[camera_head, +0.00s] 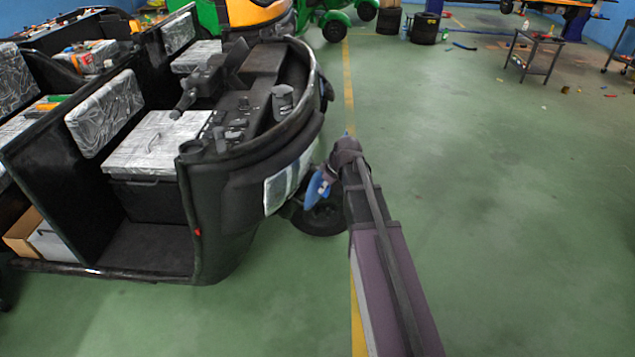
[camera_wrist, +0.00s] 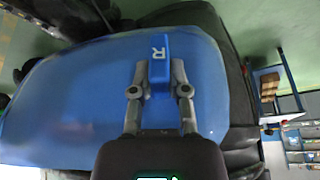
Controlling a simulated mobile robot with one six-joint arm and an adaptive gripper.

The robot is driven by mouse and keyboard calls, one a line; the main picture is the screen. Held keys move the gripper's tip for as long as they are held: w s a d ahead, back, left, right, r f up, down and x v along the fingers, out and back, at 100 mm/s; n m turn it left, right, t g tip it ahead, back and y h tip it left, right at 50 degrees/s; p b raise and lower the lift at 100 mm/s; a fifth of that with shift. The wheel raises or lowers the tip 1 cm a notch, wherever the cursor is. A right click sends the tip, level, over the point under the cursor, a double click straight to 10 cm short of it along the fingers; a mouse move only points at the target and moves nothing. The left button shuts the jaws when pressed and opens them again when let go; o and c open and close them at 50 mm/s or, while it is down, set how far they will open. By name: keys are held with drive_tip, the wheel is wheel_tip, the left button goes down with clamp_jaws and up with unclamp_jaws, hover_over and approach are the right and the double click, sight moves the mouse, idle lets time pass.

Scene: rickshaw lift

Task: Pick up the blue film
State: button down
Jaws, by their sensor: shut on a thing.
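The blue film (camera_wrist: 70,100) fills much of the wrist view as a broad sheet with rounded upper corners. A raised blue tab marked with a white R (camera_wrist: 159,52) stands at its top edge. My gripper (camera_wrist: 160,74) is shut on this tab, with one grey finger at each side. In the head view, a small blue piece (camera_head: 318,189) shows beside the end of my arm, close to the rickshaw's front; I cannot tell whether it is the film. The gripper's fingertips cannot be made out there.
The black open rickshaw (camera_head: 235,205) stands on the left, with a pale panel (camera_head: 288,180) on its front and a wheel (camera_head: 320,216) below. The green floor to the right is largely clear. A small metal table (camera_head: 532,45) stands farther back, near scattered bits.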

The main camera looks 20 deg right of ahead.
drive_tip(key=shift+s+d+r, duration=0.3)
drive_tip(key=shift+s+d, duration=0.15)
drive_tip(key=shift+s, duration=0.05)
idle(0.4)
drive_tip(key=p+v, duration=0.6)
drive_tip(key=v, duration=0.1)
drive_tip(key=shift+p, duration=0.4)
idle(0.3)
